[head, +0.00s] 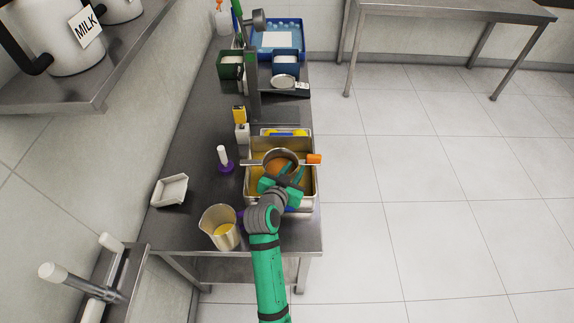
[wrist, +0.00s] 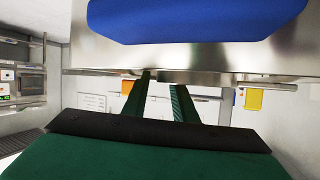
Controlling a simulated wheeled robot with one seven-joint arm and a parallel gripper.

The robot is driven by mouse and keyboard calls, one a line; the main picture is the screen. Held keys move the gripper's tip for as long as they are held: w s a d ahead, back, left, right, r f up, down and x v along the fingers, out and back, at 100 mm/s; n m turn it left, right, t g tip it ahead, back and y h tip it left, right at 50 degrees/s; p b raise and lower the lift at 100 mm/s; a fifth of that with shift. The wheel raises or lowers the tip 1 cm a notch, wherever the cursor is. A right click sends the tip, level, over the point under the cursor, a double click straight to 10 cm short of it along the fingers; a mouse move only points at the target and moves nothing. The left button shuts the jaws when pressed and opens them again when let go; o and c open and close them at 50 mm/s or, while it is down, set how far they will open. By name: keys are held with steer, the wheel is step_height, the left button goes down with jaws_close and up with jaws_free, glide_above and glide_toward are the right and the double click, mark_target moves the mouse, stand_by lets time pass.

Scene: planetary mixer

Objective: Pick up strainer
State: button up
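The strainer (head: 267,154) is a round metal ring with an orange grip (head: 314,159) on its right and a thin metal rod on its left. It lies across the steel pan (head: 253,190); something orange-brown shows inside its ring. My gripper (head: 291,171) is over the pan, at the near side of the strainer, and overlaps its near rim. In the wrist view my two green fingers (wrist: 160,80) stand apart with a gap between them. Whether they touch the strainer cannot be told.
A metal jug (head: 216,229) with yellow contents stands near left of the pan. A post with a scale and blue bins (head: 285,63) stand behind. The floor at right is clear.

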jaws_close()
steer(key=shift+r, duration=0.1)
